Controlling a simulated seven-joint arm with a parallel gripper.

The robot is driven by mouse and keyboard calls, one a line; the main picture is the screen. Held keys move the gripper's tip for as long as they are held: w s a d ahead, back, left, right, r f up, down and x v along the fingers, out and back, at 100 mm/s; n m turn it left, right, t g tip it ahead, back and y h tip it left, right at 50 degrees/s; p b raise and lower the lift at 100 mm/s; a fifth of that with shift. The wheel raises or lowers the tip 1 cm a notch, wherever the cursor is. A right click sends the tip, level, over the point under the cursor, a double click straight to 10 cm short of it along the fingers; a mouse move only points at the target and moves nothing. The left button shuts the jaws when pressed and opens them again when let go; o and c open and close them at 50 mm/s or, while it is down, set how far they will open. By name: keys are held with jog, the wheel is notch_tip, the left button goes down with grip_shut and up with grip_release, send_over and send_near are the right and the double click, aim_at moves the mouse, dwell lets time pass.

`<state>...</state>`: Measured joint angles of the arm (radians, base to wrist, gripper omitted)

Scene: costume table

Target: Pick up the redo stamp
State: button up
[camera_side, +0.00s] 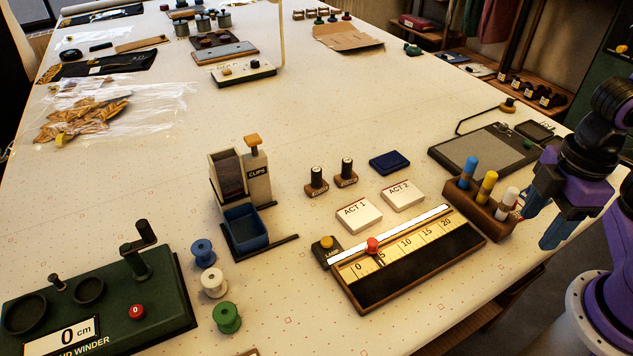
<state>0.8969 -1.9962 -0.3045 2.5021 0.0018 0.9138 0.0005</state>
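Two small stamps with dark handles and brown wooden bases stand upright side by side near the middle of the table. One is the left stamp (317,180); the other is the right stamp (346,172). Each base has a small label, too small to read surely, so I cannot tell which is the redo stamp. My gripper (541,228) is at the right edge of the table, well to the right of both stamps, beside the pen holder. Its two blue fingers point down and look apart, with nothing seen between them.
A dark blue pad (389,161) lies right of the stamps. The ACT 1 block (358,215) and ACT 2 block (402,195) sit in front. A ruler tray (405,262) and a pen holder (478,205) stand nearer my gripper. The clips dispenser (240,190) is left. Behind the stamps is clear.

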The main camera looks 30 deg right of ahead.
notch_tip(320, 180, up, 7)
jog(key=m+t+h, duration=0.1)
jog(key=m+h, duration=0.1)
jog(key=m, duration=1.9)
send_over(317, 170)
jog(key=s+a, duration=0.2)
jog(key=f, duration=0.3)
jog(key=w+f, duration=0.1)
jog(key=f, duration=0.3)
jog(key=d+f, duration=0.1)
jog(key=f, duration=0.3)
jog(key=shift+w+f, duration=0.15)
jog(key=shift+w, duration=0.25)
jog(key=shift+w+d+f, duration=0.1)
jog(key=shift+d+f, duration=0.05)
jog(key=shift+f, duration=0.75)
jog(key=shift+w+d+f, duration=0.1)
jog(key=shift+d+f, duration=0.1)
jog(key=shift+f, duration=0.75)
jog(key=shift+d+f, duration=0.15)
jog(key=shift+f, duration=0.75)
jog(key=shift+c, duration=0.3)
grip_shut()
